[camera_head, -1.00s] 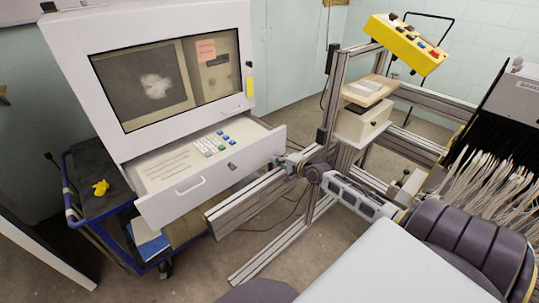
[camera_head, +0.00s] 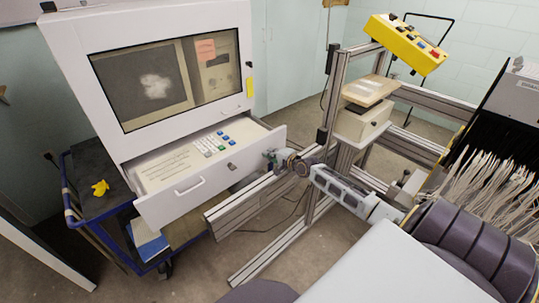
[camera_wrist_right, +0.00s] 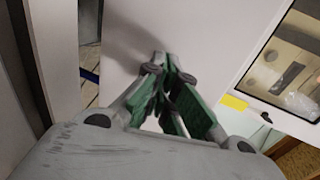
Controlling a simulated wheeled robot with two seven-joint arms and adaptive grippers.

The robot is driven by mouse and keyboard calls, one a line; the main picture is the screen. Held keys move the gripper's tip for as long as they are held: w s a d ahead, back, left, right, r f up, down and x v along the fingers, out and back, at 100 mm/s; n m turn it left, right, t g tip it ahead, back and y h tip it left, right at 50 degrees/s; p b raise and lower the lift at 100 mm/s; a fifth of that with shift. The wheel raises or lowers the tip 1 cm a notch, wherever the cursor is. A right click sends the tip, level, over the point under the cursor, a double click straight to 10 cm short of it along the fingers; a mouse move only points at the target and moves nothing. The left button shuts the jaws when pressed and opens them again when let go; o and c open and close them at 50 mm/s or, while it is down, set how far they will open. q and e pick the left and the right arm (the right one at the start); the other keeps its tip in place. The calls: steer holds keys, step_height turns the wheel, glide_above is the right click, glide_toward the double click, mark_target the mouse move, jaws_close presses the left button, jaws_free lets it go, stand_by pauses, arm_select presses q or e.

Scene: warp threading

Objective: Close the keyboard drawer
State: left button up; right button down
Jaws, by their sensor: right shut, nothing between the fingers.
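The white keyboard drawer (camera_head: 205,183) is pulled out from below the screen of the white cabinet (camera_head: 65,60). Its open inside shows a keypad (camera_head: 212,143) and a printed sheet, and its front has a handle (camera_head: 190,187). My right gripper (camera_head: 268,156) is at the right end of the drawer front, close to it. I cannot tell if it touches. In the right wrist view, the fingers (camera_wrist_right: 165,60) are together and empty, with a plain white surface ahead. My left gripper is not in view.
A metal profile frame (camera_head: 255,195) stands right of the drawer, near my right arm. A yellow button box (camera_head: 405,43) sits on top of it. White threads (camera_head: 485,170) hang at right.

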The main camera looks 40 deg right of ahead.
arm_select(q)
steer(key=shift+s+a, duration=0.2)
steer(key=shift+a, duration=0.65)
arm_select(e)
steer(key=shift+w, duration=0.1)
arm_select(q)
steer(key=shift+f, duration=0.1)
arm_select(e)
steer(key=shift+w, duration=0.15)
